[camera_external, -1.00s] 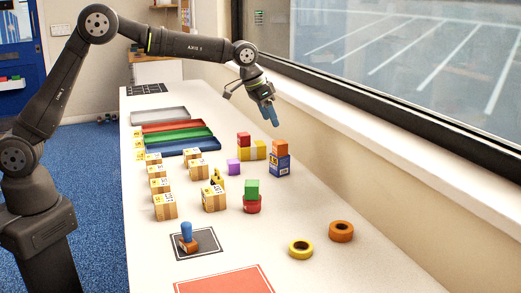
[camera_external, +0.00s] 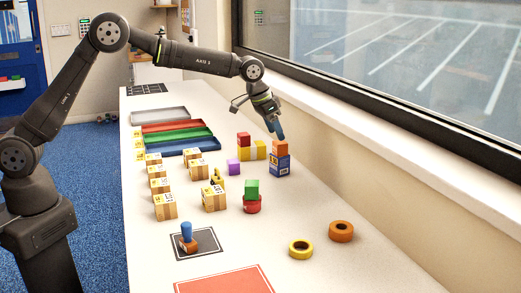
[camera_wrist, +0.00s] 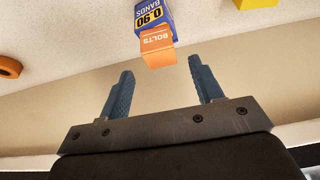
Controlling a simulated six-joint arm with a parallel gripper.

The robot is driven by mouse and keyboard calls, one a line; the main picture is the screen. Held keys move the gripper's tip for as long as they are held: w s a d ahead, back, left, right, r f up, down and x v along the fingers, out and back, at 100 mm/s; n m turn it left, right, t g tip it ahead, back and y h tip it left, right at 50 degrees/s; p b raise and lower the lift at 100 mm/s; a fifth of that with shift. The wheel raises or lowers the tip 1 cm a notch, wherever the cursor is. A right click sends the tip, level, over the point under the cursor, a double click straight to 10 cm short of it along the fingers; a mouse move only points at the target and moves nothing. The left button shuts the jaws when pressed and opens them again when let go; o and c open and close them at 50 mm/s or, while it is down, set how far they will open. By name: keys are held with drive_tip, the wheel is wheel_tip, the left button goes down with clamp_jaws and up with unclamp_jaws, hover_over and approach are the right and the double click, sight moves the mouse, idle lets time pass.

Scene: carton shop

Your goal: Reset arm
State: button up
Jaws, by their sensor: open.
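My gripper (camera_external: 275,129) is in the air just above the orange box (camera_external: 280,147), which sits on a blue box (camera_external: 279,166) near the window side of the table. In the wrist view my gripper (camera_wrist: 160,88) has its two blue fingers apart with nothing between them. The orange box, marked BOLTS (camera_wrist: 157,45), and the blue box, marked BANDS (camera_wrist: 151,16), lie beyond the fingertips there. Whether a finger touches the orange box is hard to tell from the external view.
A window sill (camera_external: 400,150) borders the right.

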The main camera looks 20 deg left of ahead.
drive_tip(key=x, duration=0.5)
drive_tip(key=shift+f, duration=0.2)
drive_tip(key=shift+w+d, duration=0.1)
drive_tip(key=shift+r, duration=1.75)
drive_tip(key=shift+f, duration=0.15)
